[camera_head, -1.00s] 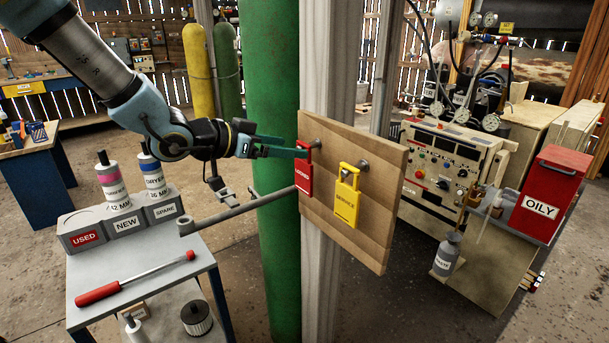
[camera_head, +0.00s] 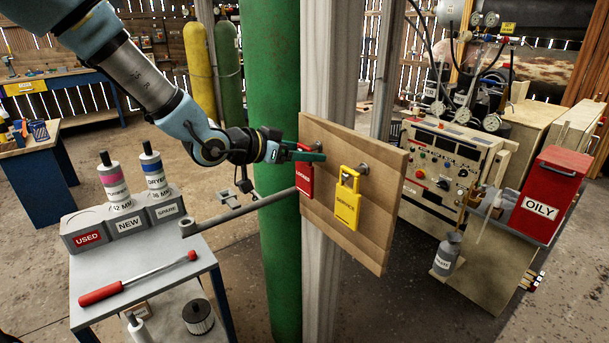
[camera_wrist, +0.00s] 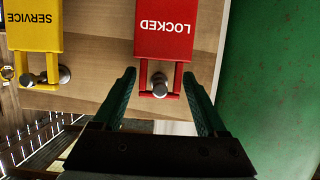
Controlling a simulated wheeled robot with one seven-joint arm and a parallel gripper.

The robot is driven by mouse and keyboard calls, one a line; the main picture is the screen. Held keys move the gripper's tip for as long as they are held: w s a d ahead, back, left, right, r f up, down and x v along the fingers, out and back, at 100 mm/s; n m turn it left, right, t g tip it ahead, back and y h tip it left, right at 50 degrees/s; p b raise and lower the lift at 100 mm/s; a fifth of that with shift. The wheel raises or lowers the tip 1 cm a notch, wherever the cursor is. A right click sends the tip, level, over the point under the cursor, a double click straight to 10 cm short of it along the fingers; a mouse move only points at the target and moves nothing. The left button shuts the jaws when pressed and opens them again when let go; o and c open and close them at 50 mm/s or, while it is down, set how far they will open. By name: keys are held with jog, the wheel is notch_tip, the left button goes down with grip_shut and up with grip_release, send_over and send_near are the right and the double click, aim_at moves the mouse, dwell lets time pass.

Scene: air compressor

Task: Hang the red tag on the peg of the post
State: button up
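The red tag (camera_head: 304,179), lettered LOCKED, hangs at the left side of the wooden board (camera_head: 385,225) on the post (camera_head: 329,60). In the wrist view the red tag (camera_wrist: 167,30) has its shackle around a metal peg (camera_wrist: 159,86). My gripper (camera_head: 313,153) is at the top of the tag. Its two green fingers (camera_wrist: 159,76) are open, one on each side of the shackle, with gaps visible. In the head view the fingers hide the tag's top and its peg.
A yellow SERVICE tag (camera_head: 347,207) hangs on another peg (camera_head: 363,168) close to the right. A green column (camera_head: 272,80) stands left of the post, and a grey bar (camera_head: 235,212) crosses below my gripper. A tool cart (camera_head: 180,255) stands at the left.

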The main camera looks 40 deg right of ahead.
grip_shut()
dwell(0.4)
jog(key=shift+r, duration=0.1)
